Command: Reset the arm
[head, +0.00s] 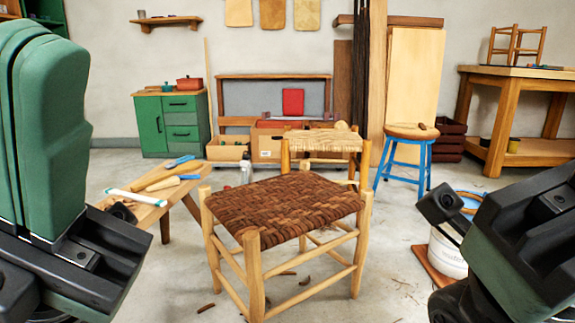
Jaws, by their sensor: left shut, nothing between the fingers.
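My left arm, green and black, comes in at the left edge. The dark end of my left gripper (122,212) is low in front of the wooden bench; it is shut with nothing held. My right arm's dark end part (447,207) shows at the right edge, in front of the white bucket. The right fingers cannot be made out clearly. Between the arms stands a wooden chair with a woven brown bark seat (285,207) and a pale woven backrest (325,140). Both arms appear apart from the chair.
A low wooden bench (190,180) with tools stands at left. A blue stool (412,132) stands behind right, and a white bucket (448,256) at right. A green cabinet (172,124) and a workbench (520,75) are farther back. Bark scraps lie on the floor.

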